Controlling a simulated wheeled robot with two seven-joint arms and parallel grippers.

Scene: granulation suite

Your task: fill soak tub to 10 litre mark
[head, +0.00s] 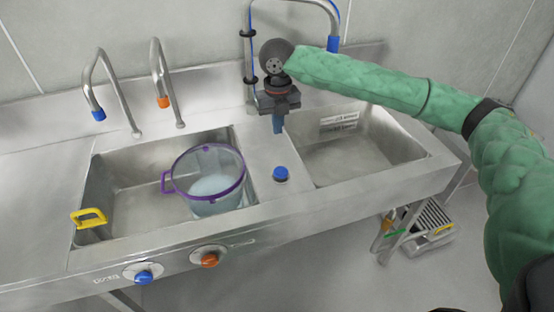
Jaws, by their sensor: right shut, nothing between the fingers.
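A clear tub with a purple rim and side handle (207,175) stands in the left basin (130,210), toward its right end. It holds pale, cloudy liquid (211,186) in its lower part; I cannot read a litre mark. No stream shows from the blue-tipped spout (98,112) or the orange-tipped spout (163,100). A blue knob (144,277) and an orange knob (209,260) sit on the front panel. My right gripper (278,127) points down, shut and empty, above the strip between the basins, behind a blue button (281,173). My left gripper is out of view.
A yellow handle (90,217) sits at the left basin's left edge. The right basin (350,157) looks empty, with a label on its back wall. A tall blue-tipped spout (333,43) rises behind my right gripper. A rack (432,220) stands low at right.

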